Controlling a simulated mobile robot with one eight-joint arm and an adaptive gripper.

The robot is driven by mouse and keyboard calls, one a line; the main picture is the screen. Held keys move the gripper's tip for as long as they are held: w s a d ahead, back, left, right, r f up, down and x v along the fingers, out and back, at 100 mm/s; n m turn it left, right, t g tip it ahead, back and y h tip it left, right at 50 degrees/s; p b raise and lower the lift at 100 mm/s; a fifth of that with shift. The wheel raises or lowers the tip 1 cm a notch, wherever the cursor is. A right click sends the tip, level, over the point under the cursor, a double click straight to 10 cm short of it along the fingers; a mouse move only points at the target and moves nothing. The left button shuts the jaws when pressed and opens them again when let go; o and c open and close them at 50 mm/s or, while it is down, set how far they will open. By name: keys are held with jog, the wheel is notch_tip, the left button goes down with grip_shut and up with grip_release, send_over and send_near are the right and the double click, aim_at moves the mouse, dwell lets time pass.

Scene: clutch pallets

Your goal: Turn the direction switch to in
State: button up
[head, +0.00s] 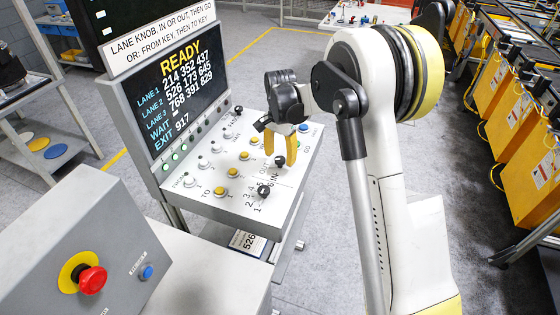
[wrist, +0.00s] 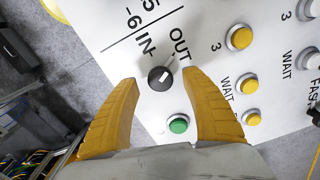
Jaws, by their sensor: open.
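The direction switch is a small round black knob (wrist: 160,78) on the white sloping panel, beside the printed words IN and OUT. In the wrist view its pale mark points to the upper right, on the OUT side. In the head view the knob (head: 281,161) shows between my yellow fingertips. My gripper (head: 280,157) is open over the panel. In the wrist view the fingers of my gripper (wrist: 160,79) stand on either side of the knob, with a gap to each. I cannot tell how far the tips are above the panel.
A green button (wrist: 179,125) sits close to the knob, and yellow buttons (wrist: 239,37) lie to its right. Another black knob (head: 264,191) stands by the panel's front edge. The screen (head: 188,82) reads READY. A red stop button (head: 92,280) is on the nearer box.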

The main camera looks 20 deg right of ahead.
jog(key=shift+f, duration=0.85)
grip_shut()
jog(key=shift+n, duration=0.4)
jog(key=n+b, duration=0.1)
jog(key=n, duration=0.4)
jog(key=shift+n, duration=0.3)
jog(key=n, duration=0.5)
jog(key=shift+b, duration=0.4)
jog(key=shift+n, duration=0.4)
